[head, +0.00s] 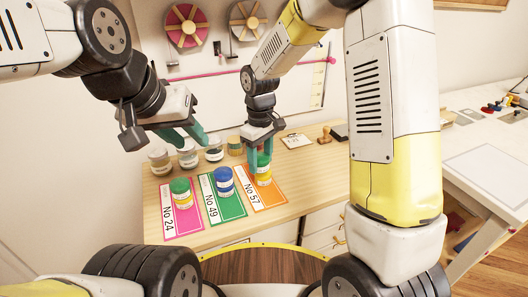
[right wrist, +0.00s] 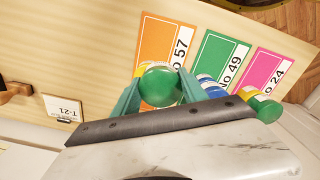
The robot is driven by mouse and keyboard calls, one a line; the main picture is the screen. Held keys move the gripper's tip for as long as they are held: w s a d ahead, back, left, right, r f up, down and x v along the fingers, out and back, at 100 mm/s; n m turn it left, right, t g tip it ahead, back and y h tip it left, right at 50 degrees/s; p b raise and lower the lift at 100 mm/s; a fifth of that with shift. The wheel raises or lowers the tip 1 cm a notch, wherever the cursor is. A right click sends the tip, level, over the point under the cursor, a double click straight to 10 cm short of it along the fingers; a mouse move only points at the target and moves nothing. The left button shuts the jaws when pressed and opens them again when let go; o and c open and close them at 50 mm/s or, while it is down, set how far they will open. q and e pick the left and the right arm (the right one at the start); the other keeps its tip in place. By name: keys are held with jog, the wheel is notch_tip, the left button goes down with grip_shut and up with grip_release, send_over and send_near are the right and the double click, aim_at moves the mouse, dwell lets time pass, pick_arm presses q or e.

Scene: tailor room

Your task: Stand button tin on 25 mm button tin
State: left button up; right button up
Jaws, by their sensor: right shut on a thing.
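A green-lidded tin (head: 264,158) is between the fingers of my right gripper (head: 261,155), which is shut on it above the orange No 57 card (head: 275,197). Below it a yellow tin (head: 264,179) shows on that card; I cannot tell whether the two touch. In the right wrist view the green lid (right wrist: 160,87) sits between the fingertips and hides most of what is below. A green-and-yellow tin or stack (head: 182,194) stands on the pink No 24 card, and a blue-lidded one (head: 224,181) on the green No 49 card. Size labels are unreadable. My left gripper (head: 186,136) is open and empty.
Several jars (head: 187,154) stand in a row behind the cards, close to the wall. A small T-21 card (head: 296,141), a wooden stamp (head: 325,136) and a dark pad (head: 340,132) lie at the back right. The wooden tabletop (head: 318,170) right of the cards is clear.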

aim_at(263, 154)
jog(key=w, duration=0.3)
jog(key=shift+d+f, duration=0.15)
jog(key=shift+d, duration=0.25)
jog(key=shift+f, duration=1.7)
jog(key=shift+f, duration=0.15)
jog(key=o, duration=1.4)
jog(key=shift+o, duration=0.2)
notch_tip(263, 154, up, 12)
jog(key=s+d+r+m+t+y, duration=0.1)
jog(key=s+d+r+m+t, duration=0.25)
jog(key=s+d+r, duration=0.6)
jog(key=s+d+r+m+t, duration=0.1)
jog(key=s+d+m, duration=0.1)
jog(key=s, duration=0.3)
jog(key=s+d+m+t+y, duration=0.1)
jog(key=s+d+m, duration=0.1)
jog(key=s+m, duration=0.2)
jog(key=shift+s+d+r+t, duration=0.3)
jog(key=shift+s+r+t, duration=0.1)
jog(key=shift+s, duration=0.85)
